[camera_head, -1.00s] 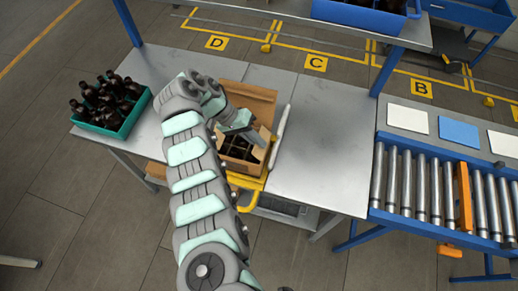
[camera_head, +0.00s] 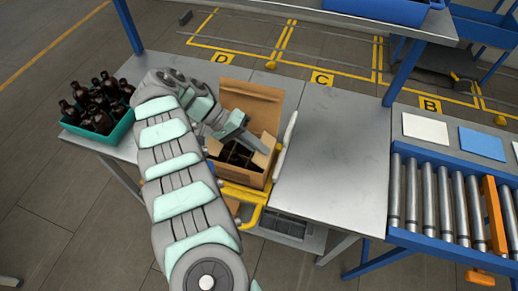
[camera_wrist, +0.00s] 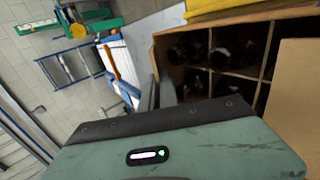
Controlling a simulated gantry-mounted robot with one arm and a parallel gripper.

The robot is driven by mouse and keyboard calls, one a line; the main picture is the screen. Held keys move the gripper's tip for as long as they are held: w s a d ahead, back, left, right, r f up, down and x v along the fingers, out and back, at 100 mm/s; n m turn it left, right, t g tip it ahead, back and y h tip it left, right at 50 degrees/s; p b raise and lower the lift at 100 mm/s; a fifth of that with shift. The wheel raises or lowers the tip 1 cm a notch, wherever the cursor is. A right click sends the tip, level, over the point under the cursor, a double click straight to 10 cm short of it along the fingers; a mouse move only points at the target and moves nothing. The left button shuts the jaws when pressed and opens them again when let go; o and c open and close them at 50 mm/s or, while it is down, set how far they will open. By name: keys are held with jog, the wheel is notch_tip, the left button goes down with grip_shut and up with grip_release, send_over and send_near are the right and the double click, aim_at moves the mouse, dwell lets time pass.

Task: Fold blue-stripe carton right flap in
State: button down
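The open cardboard carton (camera_head: 227,174) stands at the middle of the bench, its tall back flap (camera_head: 252,100) upright. Dividers and dark bottles show inside it, also in the wrist view (camera_wrist: 215,50). My gripper (camera_head: 264,149) reaches over the carton from the left, its tip low by the right side. A tan flap (camera_head: 262,159) shows beside the tip; I cannot tell whether they touch. In the wrist view a plain cardboard panel (camera_wrist: 296,95) stands at the right edge. The gripper's fingers are not clear enough to tell open or shut. No blue stripe is clearly visible.
A white upright panel (camera_head: 287,143) stands just right of the carton, with a yellow frame (camera_head: 245,197) below it. A teal crate of bottles (camera_head: 113,134) is at left. The bench (camera_head: 335,150) is clear at right, before a roller conveyor (camera_head: 440,198).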

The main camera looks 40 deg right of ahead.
jog(key=c, duration=1.6)
grip_release()
notch_tip(320, 180, up, 20)
jog(key=p, duration=0.9)
jog(key=shift+p, duration=0.4)
